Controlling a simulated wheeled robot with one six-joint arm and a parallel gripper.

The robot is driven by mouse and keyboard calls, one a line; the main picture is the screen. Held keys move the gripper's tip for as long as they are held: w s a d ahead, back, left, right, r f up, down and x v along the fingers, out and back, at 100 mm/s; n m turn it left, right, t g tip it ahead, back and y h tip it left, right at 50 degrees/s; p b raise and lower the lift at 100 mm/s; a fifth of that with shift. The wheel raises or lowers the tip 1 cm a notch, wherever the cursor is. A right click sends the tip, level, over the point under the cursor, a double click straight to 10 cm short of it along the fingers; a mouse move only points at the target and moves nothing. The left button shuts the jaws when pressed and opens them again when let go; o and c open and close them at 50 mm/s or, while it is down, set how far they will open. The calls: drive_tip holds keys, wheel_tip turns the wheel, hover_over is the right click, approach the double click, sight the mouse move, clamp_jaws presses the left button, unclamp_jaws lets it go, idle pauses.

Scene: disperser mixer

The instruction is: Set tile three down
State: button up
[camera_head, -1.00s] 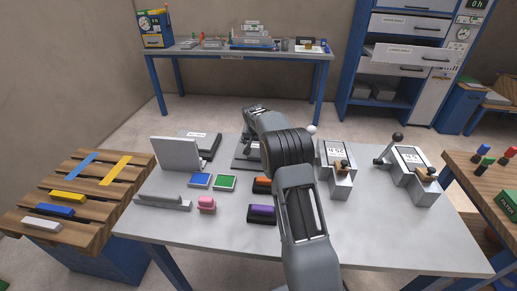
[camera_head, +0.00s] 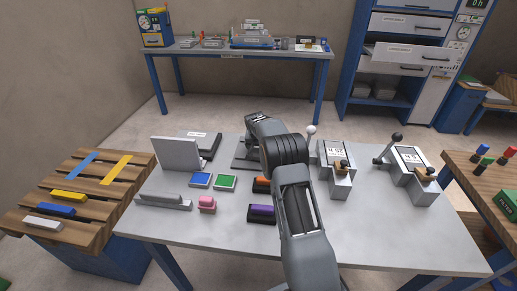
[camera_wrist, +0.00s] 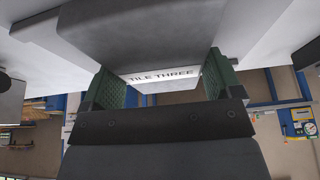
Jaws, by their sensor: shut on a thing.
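Tile three (camera_wrist: 162,74), with its name on a white label, sits between the green-padded fingers of my gripper (camera_wrist: 162,88) in the wrist view. My gripper is shut on it. In the head view my arm hides the gripper and the tile, over the back middle of the grey table (camera_head: 340,243).
A grey plate (camera_head: 245,158) is partly hidden by my arm. Two lever devices (camera_head: 337,175) (camera_head: 408,182) stand right. A pink stamp-like piece (camera_head: 207,204) and an upright grey panel (camera_head: 177,154) stand left.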

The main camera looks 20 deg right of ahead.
drive_tip(key=shift+r, duration=0.15)
drive_tip(key=c, duration=0.5)
